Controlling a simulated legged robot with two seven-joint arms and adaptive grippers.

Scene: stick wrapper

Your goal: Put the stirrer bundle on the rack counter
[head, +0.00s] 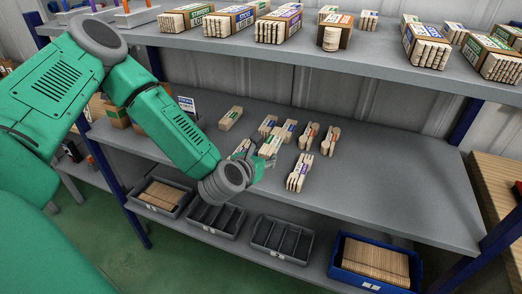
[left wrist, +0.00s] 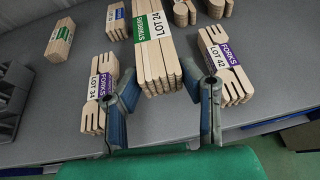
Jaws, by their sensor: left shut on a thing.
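The stirrer bundle (head: 270,146) is a block of pale wooden sticks. It has a green and white band, marked "STIRRERS LOT 24" in the left wrist view (left wrist: 153,50). My left gripper (head: 262,160) is shut on the near end of this bundle, one finger on each side; the fingers show in the left wrist view (left wrist: 168,98). The bundle is over the grey middle shelf of the rack, the counter (head: 390,185). I cannot tell whether it touches the surface. My right gripper is in neither view.
Fork bundles with purple bands stand close on both sides, LOT 34 (left wrist: 102,82) and LOT 42 (left wrist: 225,62). Another green-banded bundle (head: 230,117) and several others are nearby. The counter's right part is bare. An upper shelf (head: 350,58) overhangs the back; bins (head: 280,243) sit below.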

